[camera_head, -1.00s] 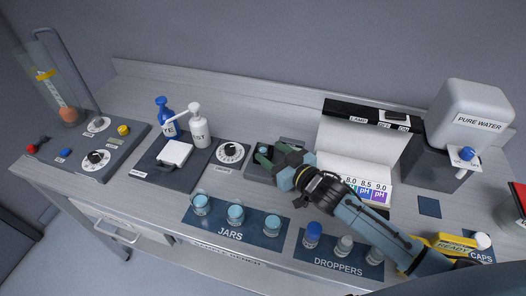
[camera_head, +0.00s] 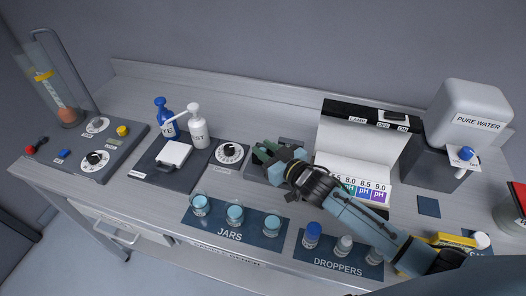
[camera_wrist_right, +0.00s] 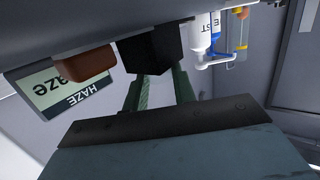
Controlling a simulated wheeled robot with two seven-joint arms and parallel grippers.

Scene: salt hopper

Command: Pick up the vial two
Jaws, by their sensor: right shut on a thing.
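My right gripper (camera_head: 262,152) is over the dark box behind the jars, right of the dial panel. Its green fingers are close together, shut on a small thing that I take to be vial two. The gripper and arm hide the vial in the head view, so I cannot tell its tilt or whether it is clear of the box. In the right wrist view the fingers (camera_wrist_right: 160,90) reach toward a dark block (camera_wrist_right: 150,50), and the vial cannot be made out. My left gripper is not in view.
A HAZE display (camera_wrist_right: 72,92) and a brown block (camera_wrist_right: 85,66) are close by the fingers. The dial panel (camera_head: 230,153) and white pump bottle (camera_head: 198,132) stand left. The lamp stand (camera_head: 345,140) is right. The jars mat (camera_head: 250,236) lies in front.

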